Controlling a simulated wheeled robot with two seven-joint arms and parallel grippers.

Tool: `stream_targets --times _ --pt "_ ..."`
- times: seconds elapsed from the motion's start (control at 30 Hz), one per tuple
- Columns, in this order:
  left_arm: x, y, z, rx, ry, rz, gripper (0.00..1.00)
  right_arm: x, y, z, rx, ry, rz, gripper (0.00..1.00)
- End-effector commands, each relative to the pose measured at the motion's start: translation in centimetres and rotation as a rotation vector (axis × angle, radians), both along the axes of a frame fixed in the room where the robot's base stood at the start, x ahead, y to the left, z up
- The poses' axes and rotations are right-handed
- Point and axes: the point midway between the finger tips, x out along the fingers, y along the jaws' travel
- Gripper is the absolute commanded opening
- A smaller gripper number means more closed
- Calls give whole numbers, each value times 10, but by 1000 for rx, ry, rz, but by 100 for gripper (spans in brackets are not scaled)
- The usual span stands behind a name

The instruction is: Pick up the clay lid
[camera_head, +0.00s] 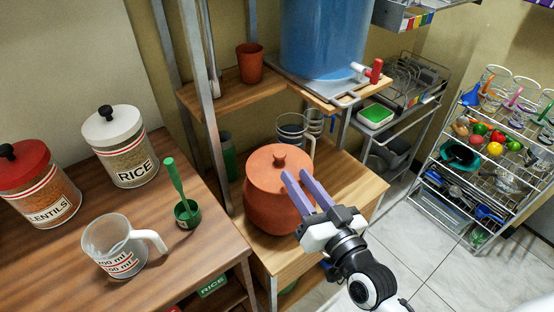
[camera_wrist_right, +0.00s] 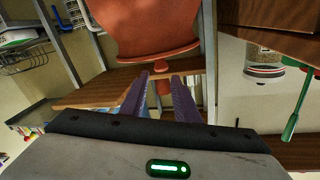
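The clay lid (camera_head: 262,173) is terracotta with a small round knob on top. It sits on the clay pot (camera_head: 268,212), which stands on a wooden shelf. My right gripper (camera_head: 296,173) comes in from the lower right, with its two purple fingers apart and empty. In the head view its fingertips overlap the right part of the lid, close to the knob. In the right wrist view the clay lid (camera_wrist_right: 158,50) fills the top, upside down, with its knob near and between the fingertips (camera_wrist_right: 161,80). Contact cannot be told. My left gripper is not in view.
Glass mugs (camera_head: 293,130) stand just behind the pot. A blue water tank (camera_head: 322,40) with a red-handled tap (camera_head: 372,70) stands on the upper shelf, beside an orange cup (camera_head: 250,62). A metal post (camera_head: 203,110) rises left of the pot. Jars and a measuring cup occupy the left counter.

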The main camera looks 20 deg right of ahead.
Motion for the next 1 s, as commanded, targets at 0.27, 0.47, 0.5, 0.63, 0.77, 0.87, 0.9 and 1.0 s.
stream_targets --times 0.27,0.47,0.5,0.63,0.77,0.87,0.9,1.0 --pt "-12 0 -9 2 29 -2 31 38 6 1 0 0 0 28" --pt "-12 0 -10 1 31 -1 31 56 10 0 1 1 1 28" --pt "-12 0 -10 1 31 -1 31 63 11 0 1 0 1 28" --pt "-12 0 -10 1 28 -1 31 82 15 -1 -1 0 0 28" --pt "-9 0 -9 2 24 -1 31 91 16 -2 -1 3 1 28" --pt "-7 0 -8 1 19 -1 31 92 16 -2 -2 2 1 28" --pt "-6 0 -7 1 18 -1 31 92 16 -2 -2 2 1 28" --pt "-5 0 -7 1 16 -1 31 92 16 -2 -2 2 1 27"
